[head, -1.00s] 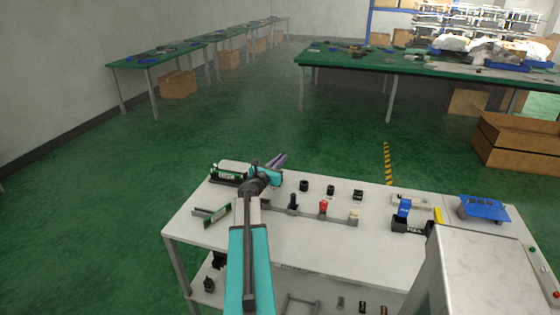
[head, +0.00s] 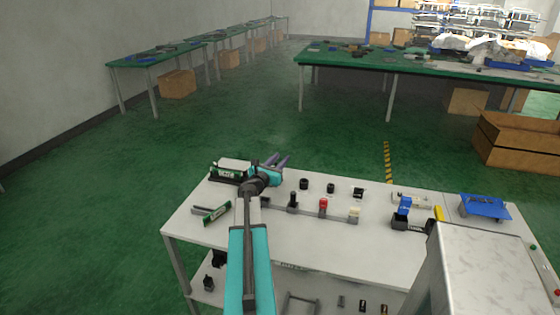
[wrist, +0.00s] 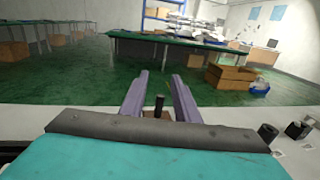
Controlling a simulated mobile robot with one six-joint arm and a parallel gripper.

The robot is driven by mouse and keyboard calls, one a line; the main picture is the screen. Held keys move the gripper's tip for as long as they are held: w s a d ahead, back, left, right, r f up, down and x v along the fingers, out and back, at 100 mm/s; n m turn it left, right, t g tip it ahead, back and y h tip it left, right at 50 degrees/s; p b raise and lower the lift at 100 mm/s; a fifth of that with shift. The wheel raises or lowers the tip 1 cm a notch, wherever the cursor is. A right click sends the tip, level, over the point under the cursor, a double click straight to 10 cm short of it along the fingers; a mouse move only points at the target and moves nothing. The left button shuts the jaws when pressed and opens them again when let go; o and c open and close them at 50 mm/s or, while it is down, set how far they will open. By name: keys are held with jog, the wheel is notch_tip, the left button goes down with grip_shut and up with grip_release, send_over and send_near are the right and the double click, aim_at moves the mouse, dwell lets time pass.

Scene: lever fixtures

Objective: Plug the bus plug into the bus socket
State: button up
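My gripper (head: 281,160) is over the far left part of the white workbench, with its two purple fingers apart. In the wrist view the gripper (wrist: 160,88) is open, and a small dark upright peg (wrist: 159,104) shows in the gap, not gripped. A rail carries a black piece (head: 293,201), a red piece (head: 323,205) and a white piece (head: 354,213). Black round pieces (head: 304,184) (head: 330,188) and a black block (head: 358,193) stand behind it. I cannot tell which pieces are the bus plug and the bus socket.
A green-and-white board (head: 216,214) lies at the bench's left, near a green-framed fixture (head: 230,170). A blue lever fixture (head: 402,212) and a blue stand (head: 484,207) are to the right. A grey cabinet (head: 470,270) blocks the front right. The bench top (head: 300,240) is clear in front.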

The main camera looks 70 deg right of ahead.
jog(key=shift+a, duration=0.15)
jog(key=shift+w+a+b, duration=0.3)
jog(key=shift+a+b, duration=0.2)
jog(key=shift+a, duration=1.75)
jog(key=shift+w+a+b, duration=0.35)
jog(key=shift+a+b, duration=0.1)
jog(key=shift+a, duration=1.75)
jog(key=shift+w+a+b, duration=0.3)
jog(key=shift+a+b, duration=0.2)
jog(key=shift+a, duration=1.75)
jog(key=shift+w, duration=0.1)
